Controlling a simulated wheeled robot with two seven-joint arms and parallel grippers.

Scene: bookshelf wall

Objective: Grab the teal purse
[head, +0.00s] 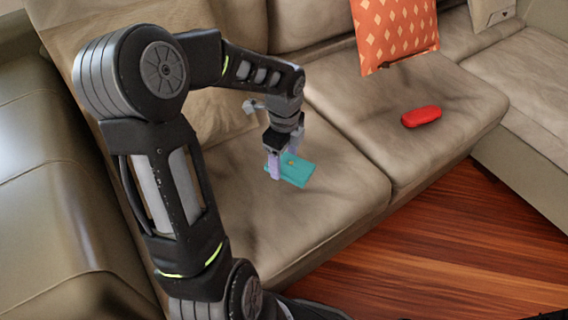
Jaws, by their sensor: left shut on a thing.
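The teal purse (298,172) is a small flat teal piece with a small yellowish spot, at the left seat cushion of the beige sofa. My left gripper (274,165) points down and is shut on its left side. The fingers cover part of the purse. I cannot tell whether the purse rests on the cushion or is a little above it. My right gripper is not in view.
A red case (421,116) lies on the right seat cushion (440,150). An orange patterned pillow (394,35) is behind it. The sofa's left armrest (50,200) is beside my left arm. Wooden floor (430,240) is clear in front.

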